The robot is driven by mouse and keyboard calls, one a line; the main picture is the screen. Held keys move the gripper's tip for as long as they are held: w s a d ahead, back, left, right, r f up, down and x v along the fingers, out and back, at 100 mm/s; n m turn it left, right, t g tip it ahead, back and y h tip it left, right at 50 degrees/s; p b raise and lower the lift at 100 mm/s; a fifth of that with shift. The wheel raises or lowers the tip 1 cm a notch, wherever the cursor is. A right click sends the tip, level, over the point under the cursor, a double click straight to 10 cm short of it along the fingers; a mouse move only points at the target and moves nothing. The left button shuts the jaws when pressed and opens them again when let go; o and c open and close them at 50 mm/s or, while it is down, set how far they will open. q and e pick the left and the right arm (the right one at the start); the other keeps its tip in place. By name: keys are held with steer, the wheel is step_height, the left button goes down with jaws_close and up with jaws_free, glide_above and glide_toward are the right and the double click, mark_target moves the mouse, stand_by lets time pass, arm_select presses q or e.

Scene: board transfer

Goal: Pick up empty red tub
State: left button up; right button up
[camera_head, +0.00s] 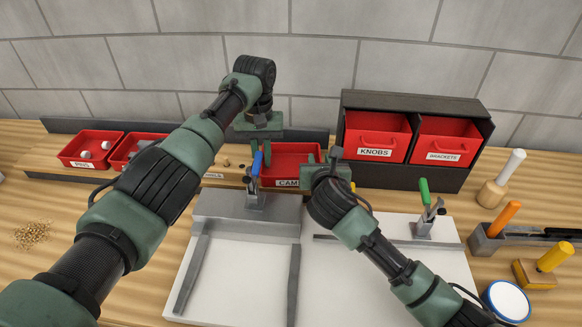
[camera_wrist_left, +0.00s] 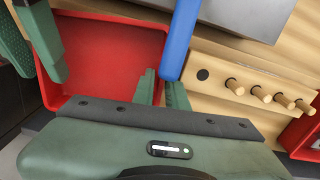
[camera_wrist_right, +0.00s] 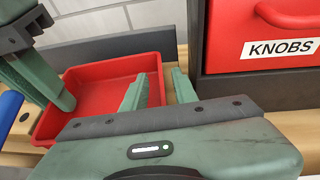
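The red tub (camera_head: 290,154) with a partly hidden "CAM" label stands at the back of the bench; its inside looks empty in the left wrist view (camera_wrist_left: 105,55) and the right wrist view (camera_wrist_right: 100,90). My left gripper (camera_head: 256,158) points down at the tub's left wall. Its fingers (camera_wrist_left: 163,88) are apart, one on each side of that wall. My right gripper (camera_head: 324,158) is at the tub's right wall. Its fingers (camera_wrist_right: 160,88) are apart, with the wall between them. I see gaps beside both walls, so neither grips firmly.
A dark cabinet with a KNOBS drawer (camera_head: 375,136) and a BRACKETS drawer (camera_head: 442,143) stands close right of the tub. A blue-handled clamp (camera_head: 256,172) stands in front. Other red tubs (camera_head: 90,148) are at left. A white board fixture (camera_head: 345,290) fills the front.

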steer(key=shift+w+f, duration=0.2)
steer(key=shift+w, duration=0.3)
jaws_close()
stand_by(1.4)
